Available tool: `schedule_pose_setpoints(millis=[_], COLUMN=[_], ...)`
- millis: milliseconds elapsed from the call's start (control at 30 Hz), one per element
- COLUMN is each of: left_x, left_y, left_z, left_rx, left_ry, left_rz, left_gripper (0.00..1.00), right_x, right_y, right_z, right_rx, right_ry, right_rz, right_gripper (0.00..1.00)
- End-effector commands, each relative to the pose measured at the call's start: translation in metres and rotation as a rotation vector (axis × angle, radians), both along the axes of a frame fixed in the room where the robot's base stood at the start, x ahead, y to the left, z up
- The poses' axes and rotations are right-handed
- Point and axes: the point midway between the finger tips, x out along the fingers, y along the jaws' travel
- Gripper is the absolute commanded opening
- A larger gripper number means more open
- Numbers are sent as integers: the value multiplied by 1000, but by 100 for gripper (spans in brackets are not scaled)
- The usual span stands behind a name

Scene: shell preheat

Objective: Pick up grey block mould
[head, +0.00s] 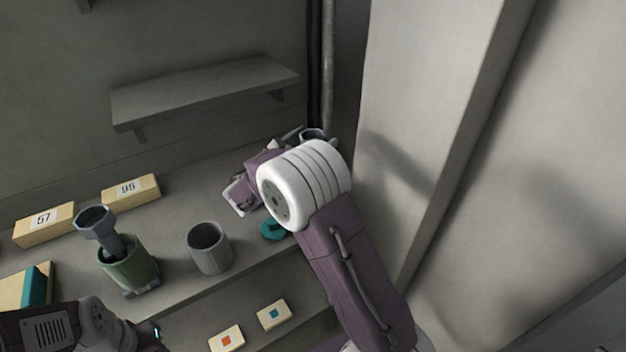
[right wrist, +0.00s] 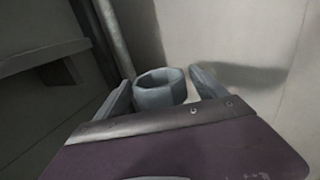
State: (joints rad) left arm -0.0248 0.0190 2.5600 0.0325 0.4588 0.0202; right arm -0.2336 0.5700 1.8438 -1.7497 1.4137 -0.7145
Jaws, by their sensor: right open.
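A blue-grey hollow piece with a faceted, cup-like rim, which I take to be the grey block mould, shows between my right gripper's fingers in the right wrist view (right wrist: 160,88). In the head view only its rim (head: 313,133) shows, beyond my right wrist at the back by the pipe; the rest is hidden. My right gripper (right wrist: 162,90) is open, one finger on each side of the piece. I cannot tell whether either finger touches it. Part of my left arm shows at the lower left of the head view; its gripper is not in view.
A grey cup (head: 210,250), a green pot (head: 130,265) holding a grey funnel-like piece (head: 97,222), and a teal disc (head: 274,230) stand on the shelf. A pale wall (head: 425,90) closes the right side.

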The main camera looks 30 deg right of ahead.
Motion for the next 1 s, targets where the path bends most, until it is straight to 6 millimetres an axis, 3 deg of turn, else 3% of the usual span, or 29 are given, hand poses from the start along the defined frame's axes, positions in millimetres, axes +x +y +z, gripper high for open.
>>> schedule_pose_setpoints(millis=[133,400,433,767,1000], left_x=[0,0,0,0,0], left_y=[0,0,0,0,0], left_z=[0,0,0,0,0], left_rx=[0,0,0,0,0], left_ry=[0,0,0,0,0], left_rz=[0,0,0,0,0], left_gripper=[36,36,36,36,36], right_x=[0,0,0,0,0], right_y=[0,0,0,1,1], right_z=[0,0,0,2,20], right_rx=[0,0,0,0,0], right_ry=[-1,-1,-1,-4,-5], right_rz=[1,0,0,0,0], right_gripper=[81,6,0,0,0])
